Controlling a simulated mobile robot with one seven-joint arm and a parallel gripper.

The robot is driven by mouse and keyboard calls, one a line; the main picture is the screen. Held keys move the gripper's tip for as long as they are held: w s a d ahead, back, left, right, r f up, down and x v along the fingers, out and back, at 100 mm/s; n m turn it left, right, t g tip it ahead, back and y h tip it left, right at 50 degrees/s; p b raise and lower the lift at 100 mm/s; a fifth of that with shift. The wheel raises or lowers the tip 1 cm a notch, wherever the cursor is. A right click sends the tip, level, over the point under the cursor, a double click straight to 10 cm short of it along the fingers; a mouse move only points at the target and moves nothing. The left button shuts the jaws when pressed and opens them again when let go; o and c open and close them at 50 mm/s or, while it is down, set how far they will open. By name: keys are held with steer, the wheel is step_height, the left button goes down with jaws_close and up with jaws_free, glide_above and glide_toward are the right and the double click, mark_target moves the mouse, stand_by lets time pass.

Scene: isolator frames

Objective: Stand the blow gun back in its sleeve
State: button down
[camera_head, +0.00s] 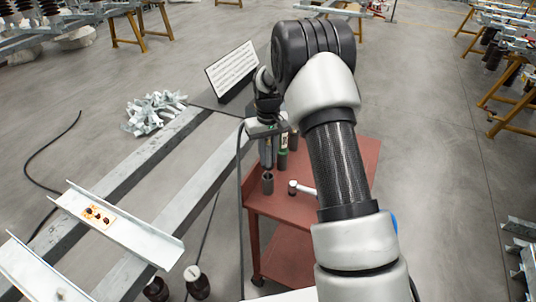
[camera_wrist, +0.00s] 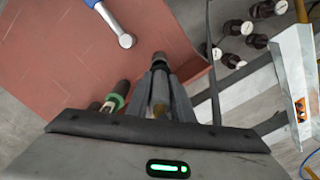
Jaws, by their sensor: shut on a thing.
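My gripper (camera_wrist: 163,92) is shut on the blow gun (camera_wrist: 158,106), whose brassy part shows between the fingers in the wrist view. The fingers and my gripper's body hide most of it. In the head view my gripper (camera_head: 267,152) points down over the left edge of the red trolley. A dark, round, upright sleeve (camera_head: 268,184) stands on the trolley just below the fingers. The sleeve also shows in the wrist view (camera_wrist: 161,61), straight beyond the fingertips. I cannot tell whether the blow gun's tip touches the sleeve.
A green-banded tool (camera_head: 283,153) stands close behind my gripper. A mallet-like tool (camera_head: 300,188) with a blue and pale handle lies on the red trolley (camera_head: 330,236), right of the sleeve. Grey steel beams (camera_head: 150,170) lie left. Bare trolley top is free at the right.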

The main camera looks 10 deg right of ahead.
mark_target(268, 165)
steer(key=shift+f+b, duration=1.35)
steer(key=shift+f, duration=0.95)
steer(key=c, duration=1.5)
jaws_free()
steer(key=shift+o, duration=0.2)
